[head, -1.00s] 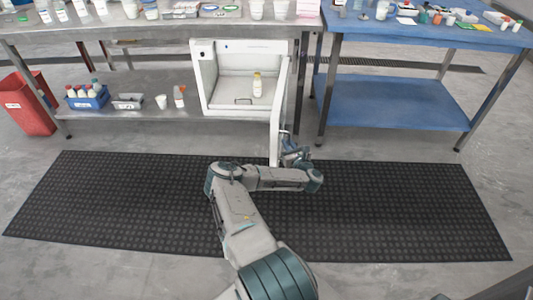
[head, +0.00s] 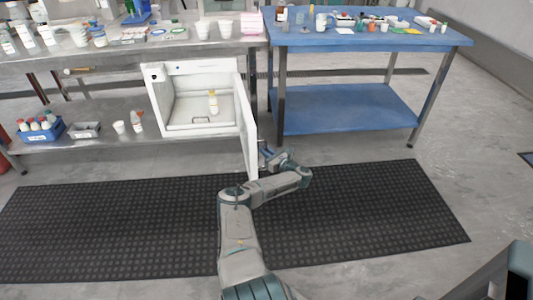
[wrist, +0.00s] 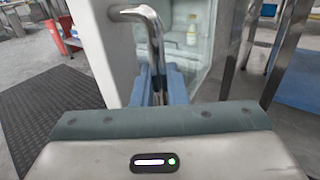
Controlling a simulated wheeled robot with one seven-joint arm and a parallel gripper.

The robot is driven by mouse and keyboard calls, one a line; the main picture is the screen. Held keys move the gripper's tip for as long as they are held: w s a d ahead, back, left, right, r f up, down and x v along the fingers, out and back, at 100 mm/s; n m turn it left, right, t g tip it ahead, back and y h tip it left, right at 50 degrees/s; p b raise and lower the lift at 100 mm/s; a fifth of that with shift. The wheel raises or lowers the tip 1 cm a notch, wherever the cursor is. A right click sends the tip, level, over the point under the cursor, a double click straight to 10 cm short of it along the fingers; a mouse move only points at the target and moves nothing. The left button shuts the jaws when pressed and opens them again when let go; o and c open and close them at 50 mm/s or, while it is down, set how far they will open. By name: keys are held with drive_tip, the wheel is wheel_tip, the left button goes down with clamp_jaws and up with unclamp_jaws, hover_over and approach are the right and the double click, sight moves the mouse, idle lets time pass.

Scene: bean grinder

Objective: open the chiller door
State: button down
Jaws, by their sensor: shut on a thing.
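The white chiller (head: 157,98) stands on the lower shelf of the steel bench, and its inside shows. Its door (head: 246,132) stands open, hinged on the right and swung out toward me, seen nearly edge-on. My gripper (head: 267,155) is at the free edge of the door, low down. In the wrist view, the blue fingers of my gripper (wrist: 160,84) are shut around the upright part of the metal door handle (wrist: 152,38). A bottle with a yellow cap (head: 213,103) stands inside the chiller; it also shows in the wrist view (wrist: 192,30).
A blue table (head: 350,108) stands right of the chiller, its near leg close to the door. A blue bottle crate (head: 40,131) and a grey tray (head: 86,130) sit on the shelf at left. The black floor mat (head: 110,225) is clear.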

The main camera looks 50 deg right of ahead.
drive_tip(key=shift+w+r, duration=0.25)
drive_tip(key=shift+r, duration=0.05)
drive_tip(key=c, duration=1.5)
unclamp_jaws()
drive_tip(key=shift+a+f, duration=0.1)
drive_tip(key=shift+c, duration=0.2)
drive_tip(key=shift+s+f, duration=0.15)
drive_tip(key=shift+s, duration=0.1)
drive_tip(key=s+a+p, duration=0.2)
drive_tip(key=s, duration=1.1)
drive_tip(key=shift+s, duration=0.25)
drive_tip(key=shift+d, duration=0.1)
